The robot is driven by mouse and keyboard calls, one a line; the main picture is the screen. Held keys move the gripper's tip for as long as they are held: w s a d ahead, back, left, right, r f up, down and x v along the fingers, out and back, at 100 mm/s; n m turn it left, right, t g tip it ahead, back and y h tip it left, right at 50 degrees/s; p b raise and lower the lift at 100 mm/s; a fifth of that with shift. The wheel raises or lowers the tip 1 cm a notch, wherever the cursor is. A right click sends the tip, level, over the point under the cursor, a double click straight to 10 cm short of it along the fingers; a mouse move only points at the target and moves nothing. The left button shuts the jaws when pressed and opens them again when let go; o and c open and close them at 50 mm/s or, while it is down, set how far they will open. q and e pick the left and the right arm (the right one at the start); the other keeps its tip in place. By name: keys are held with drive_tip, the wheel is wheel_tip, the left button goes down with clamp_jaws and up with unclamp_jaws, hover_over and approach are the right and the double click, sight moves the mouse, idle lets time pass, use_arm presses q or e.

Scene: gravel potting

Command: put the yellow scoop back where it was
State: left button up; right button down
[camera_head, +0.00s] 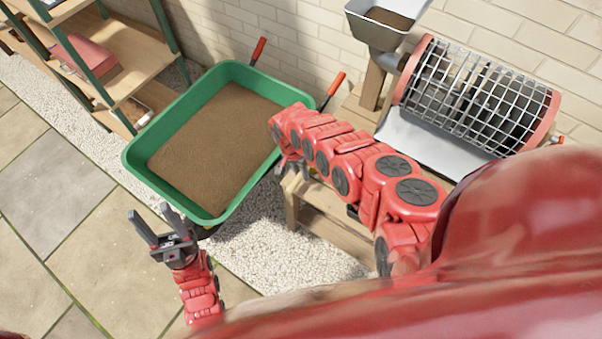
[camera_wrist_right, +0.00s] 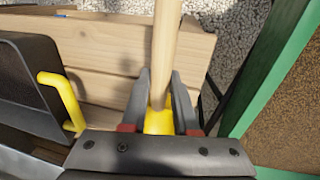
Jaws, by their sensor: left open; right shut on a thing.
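In the right wrist view, my right gripper (camera_wrist_right: 161,85) is shut on the yellow collar of the yellow scoop (camera_wrist_right: 158,121). A pale wooden handle (camera_wrist_right: 165,40) runs from the collar up between the fingers. The rest of the scoop is hidden behind the gripper body. In the head view, my right gripper (camera_head: 287,165) is beside the right rim of the green tub, above the wooden bench's end, and mostly hidden by its arm. My left gripper (camera_head: 152,214) is open and empty, in front of the tub's near left side.
The green wheelbarrow-like tub (camera_head: 135,158) holds brown soil. A wooden bench (camera_head: 330,225) stands right of it, below a mesh drum (camera_head: 480,98). In the right wrist view, a dark container (camera_wrist_right: 30,80) with a yellow handle (camera_wrist_right: 62,98) is at left. Shelves (camera_head: 130,75) stand at the back left.

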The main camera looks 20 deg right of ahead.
drive_tip(key=shift+f, duration=0.2)
drive_tip(key=c, duration=0.7)
unclamp_jaws()
drive_tip(key=shift+r, duration=0.15)
